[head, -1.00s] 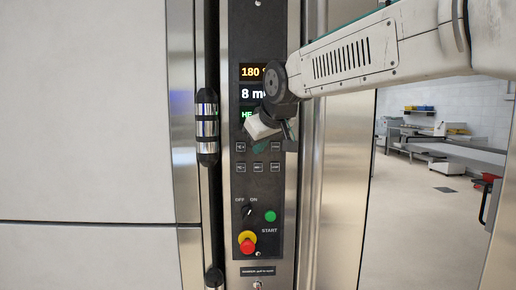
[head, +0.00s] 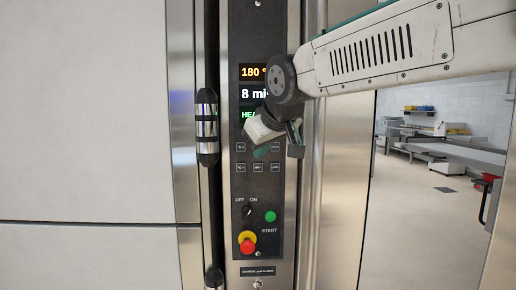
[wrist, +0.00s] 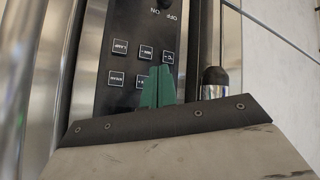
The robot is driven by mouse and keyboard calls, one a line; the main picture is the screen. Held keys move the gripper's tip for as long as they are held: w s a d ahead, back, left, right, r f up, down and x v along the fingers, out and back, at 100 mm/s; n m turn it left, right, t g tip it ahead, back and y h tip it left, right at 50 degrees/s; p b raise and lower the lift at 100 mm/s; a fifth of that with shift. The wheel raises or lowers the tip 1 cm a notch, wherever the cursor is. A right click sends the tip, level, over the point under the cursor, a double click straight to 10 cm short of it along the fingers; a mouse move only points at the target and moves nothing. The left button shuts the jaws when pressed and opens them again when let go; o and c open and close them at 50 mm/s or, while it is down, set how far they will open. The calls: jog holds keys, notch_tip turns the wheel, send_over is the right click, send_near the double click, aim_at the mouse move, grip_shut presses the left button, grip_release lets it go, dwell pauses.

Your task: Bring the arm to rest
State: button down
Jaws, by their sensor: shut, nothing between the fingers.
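My gripper (head: 262,152) is in front of the oven's control panel (head: 272,185) in the head view, over the area between the displays and the small square buttons. Its green fingers also show in the wrist view (wrist: 157,86), close together with nothing between them. The fingertips lie over the button rows in that view; I cannot tell whether they touch. My arm reaches in from the upper right. The display (head: 254,93) reads 180 and 8 mi, with a green line below, partly hidden by my wrist.
A vertical black and chrome handle (head: 207,128) stands left of the panel. Below the buttons are an OFF/ON knob (head: 247,212), a green start button (head: 270,216) and a red emergency button (head: 247,245). Open floor (head: 420,215) and benches show at the right.

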jog(key=shift+s, duration=0.2)
jog(key=shift+f, duration=0.1)
jog(key=s+d+f+m+g+h, duration=0.1)
jog(key=s+d+f+m+g, duration=0.1)
jog(key=s+d+f, duration=0.4)
jog(key=s+d+f+m+g, duration=0.2)
jog(key=s+d+f, duration=0.5)
jog(key=s, duration=0.8)
jog(key=s+d+f+m+g+h, duration=0.1)
jog(key=s+d+f+m+g, duration=0.2)
jog(key=s+d+f, duration=0.4)
jog(key=s+f, duration=0.1)
jog(key=s, duration=0.3)
jog(key=shift+s+d+f+g+h, duration=0.2)
jog(key=shift+s+f+g+h, duration=0.1)
jog(key=shift+s+g, duration=0.1)
